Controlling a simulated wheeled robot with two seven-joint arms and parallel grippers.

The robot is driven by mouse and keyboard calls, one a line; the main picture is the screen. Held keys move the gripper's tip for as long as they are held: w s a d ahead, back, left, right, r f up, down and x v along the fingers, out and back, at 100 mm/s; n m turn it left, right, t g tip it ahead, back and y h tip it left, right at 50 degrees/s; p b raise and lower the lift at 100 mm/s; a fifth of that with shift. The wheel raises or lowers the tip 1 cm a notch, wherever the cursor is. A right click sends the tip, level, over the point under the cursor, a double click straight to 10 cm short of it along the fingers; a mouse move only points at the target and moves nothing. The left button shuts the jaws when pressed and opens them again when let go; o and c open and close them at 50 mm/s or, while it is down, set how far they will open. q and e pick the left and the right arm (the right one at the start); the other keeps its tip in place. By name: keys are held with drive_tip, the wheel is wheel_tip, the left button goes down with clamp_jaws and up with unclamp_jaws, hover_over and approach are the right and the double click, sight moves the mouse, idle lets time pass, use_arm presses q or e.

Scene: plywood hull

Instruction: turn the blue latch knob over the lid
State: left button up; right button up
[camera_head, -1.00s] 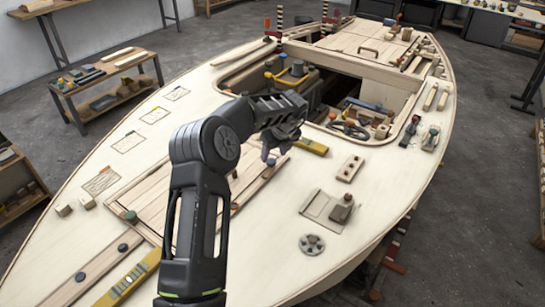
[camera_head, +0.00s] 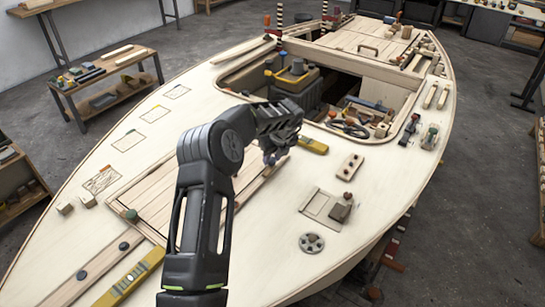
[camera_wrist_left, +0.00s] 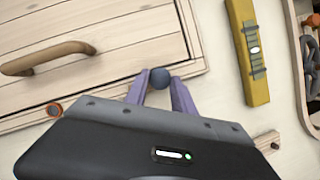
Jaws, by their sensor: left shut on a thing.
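The blue latch knob (camera_wrist_left: 160,77) is a small dark blue ball at the edge of the planked lid (camera_wrist_left: 90,65), seen in the left wrist view. My left gripper (camera_wrist_left: 161,86) is shut on the knob, one purple-grey finger on each side. In the head view my left gripper (camera_head: 270,157) reaches down at the lid's far right corner and largely hides the knob. The lid (camera_head: 165,205) lies flat in the pale deck, partly behind my arm. Its curved wooden handle (camera_wrist_left: 48,57) shows in the left wrist view. My right gripper is not in view.
A yellow level (camera_wrist_left: 247,50) lies on the deck beside the lid; it also shows in the head view (camera_head: 314,146). The open cockpit (camera_head: 345,95) is beyond it. A wooden block with holes (camera_head: 350,166) and a round metal fitting (camera_head: 311,243) lie to the right.

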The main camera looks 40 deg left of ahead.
use_arm(q)
clamp_jaws()
